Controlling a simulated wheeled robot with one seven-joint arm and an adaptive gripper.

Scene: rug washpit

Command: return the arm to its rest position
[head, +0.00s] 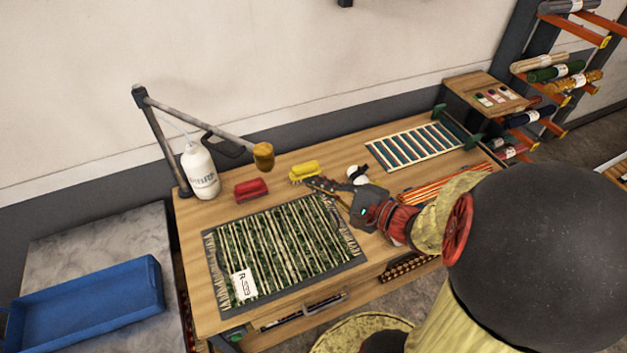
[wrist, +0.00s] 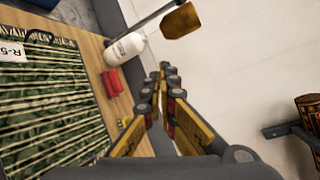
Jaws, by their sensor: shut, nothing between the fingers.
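My gripper (head: 318,186) is above the wooden table (head: 220,314), near the right back corner of a green striped rug (head: 285,245). In the wrist view its fingers (wrist: 162,72) come together at the tips with nothing between them. My arm reaches in from the right of the head view. It hides part of the table's right side.
A red block (head: 251,190), a yellow block (head: 304,171) and a white bottle (head: 200,172) stand behind the rug. A striped mat (head: 415,147) lies back right. A blue tray (head: 85,305) is at left.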

